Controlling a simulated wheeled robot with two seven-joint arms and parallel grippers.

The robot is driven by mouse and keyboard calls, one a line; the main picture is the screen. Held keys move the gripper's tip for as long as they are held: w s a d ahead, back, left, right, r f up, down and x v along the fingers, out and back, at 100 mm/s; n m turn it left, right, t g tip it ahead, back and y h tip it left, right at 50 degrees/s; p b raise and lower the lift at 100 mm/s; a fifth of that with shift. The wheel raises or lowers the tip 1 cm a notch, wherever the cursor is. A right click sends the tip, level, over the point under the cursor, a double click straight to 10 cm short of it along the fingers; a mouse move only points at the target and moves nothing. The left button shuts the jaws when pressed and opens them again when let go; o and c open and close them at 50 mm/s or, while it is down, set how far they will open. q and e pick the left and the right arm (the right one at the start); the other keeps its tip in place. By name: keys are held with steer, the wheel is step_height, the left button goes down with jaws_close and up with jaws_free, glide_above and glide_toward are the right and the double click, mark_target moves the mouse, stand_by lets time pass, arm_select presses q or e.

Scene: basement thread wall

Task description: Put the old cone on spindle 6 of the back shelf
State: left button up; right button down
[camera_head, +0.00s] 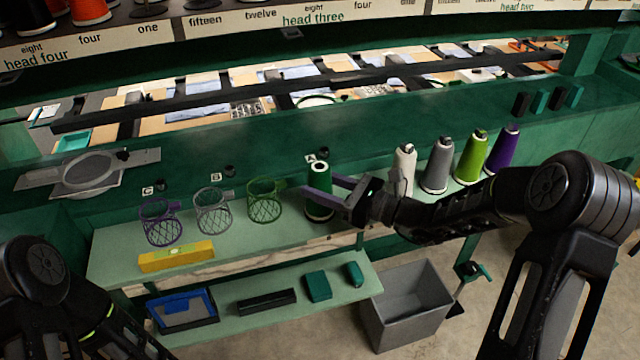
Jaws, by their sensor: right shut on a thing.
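A dark green cone (319,178) with a pale top stands upright near the label A, at the edge of the pale green bench. My right gripper (322,192) reaches in from the right and is shut on this green cone. I cannot tell whether its base is lifted off the bench. The back shelf (390,12) runs along the top, with number words on its label strip. Spindle 6 cannot be made out. My left arm shows at the lower left, but its gripper is not in view.
Grey-white (404,165), grey (438,165), lime (471,158) and purple (503,150) cones stand right of the gripper, close to my right arm. Wire baskets (212,212) and a yellow box (177,256) are left. A grey bin (407,322) stands below.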

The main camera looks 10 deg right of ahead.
steer(key=c, duration=0.6)
jaws_free()
steer(key=shift+c, duration=0.2)
steer(key=shift+s+d, duration=0.2)
steer(key=shift+d, duration=0.1)
steer(key=b+v, duration=0.1)
steer(key=v, duration=0.6)
steer(key=shift+s+b, duration=0.1)
steer(key=shift+b, duration=0.25)
